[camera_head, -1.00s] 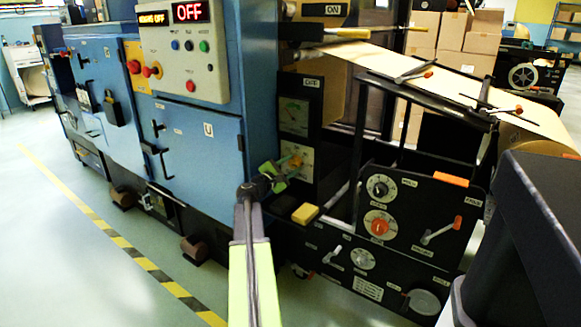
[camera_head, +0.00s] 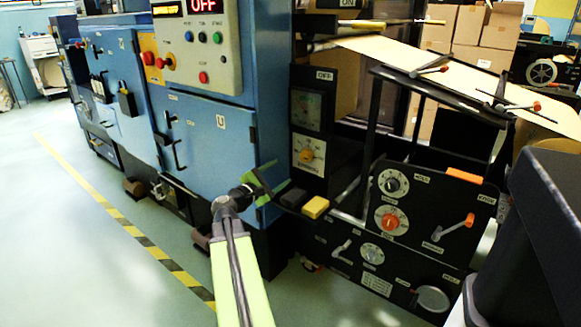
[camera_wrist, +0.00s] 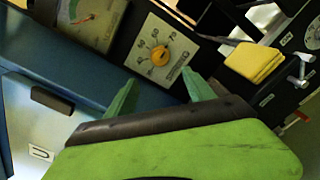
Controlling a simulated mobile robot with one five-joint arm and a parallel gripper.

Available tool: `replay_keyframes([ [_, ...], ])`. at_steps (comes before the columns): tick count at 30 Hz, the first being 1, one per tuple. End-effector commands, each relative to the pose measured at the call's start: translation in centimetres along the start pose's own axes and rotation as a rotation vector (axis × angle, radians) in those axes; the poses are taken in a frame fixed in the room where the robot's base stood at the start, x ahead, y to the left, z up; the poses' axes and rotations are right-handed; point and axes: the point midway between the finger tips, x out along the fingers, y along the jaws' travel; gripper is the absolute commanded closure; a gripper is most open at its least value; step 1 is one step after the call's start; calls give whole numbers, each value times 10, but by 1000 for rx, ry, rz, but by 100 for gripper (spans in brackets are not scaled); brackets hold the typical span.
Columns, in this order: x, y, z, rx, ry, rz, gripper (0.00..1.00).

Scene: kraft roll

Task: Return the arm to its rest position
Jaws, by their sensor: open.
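My arm reaches up from the bottom of the head view, with my gripper (camera_head: 270,184) in front of the blue cabinet's right edge. In the wrist view my gripper (camera_wrist: 160,95) shows two green fingers spread apart with nothing between them. Beyond the fingers is a dial with a yellow knob (camera_wrist: 160,56), on a pale plate. The same knob (camera_head: 306,155) shows in the head view just right of my gripper, apart from it.
A blue cabinet (camera_head: 207,140) with a control panel (camera_head: 197,50) stands at left. A black panel with dials and levers (camera_head: 430,210) is at right, under a kraft sheet (camera_head: 450,75). Open floor (camera_head: 80,250) lies at lower left.

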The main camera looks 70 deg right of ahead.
Motion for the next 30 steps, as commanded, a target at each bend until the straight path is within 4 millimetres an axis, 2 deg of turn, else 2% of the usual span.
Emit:
replay_keyframes([
  [1, -11, 0, 0, 0, 2, 3, 38],
  [6, -28, 0, 0, 0, 1, 2, 38],
  [23, -30, 1, 0, 0, 1, 1, 38],
  [26, -52, 19, -16, 0, 33, 33, 38],
  [29, -102, 55, -48, 0, 103, 103, 38],
  [30, -130, 71, -63, 2, 141, 136, 38],
])
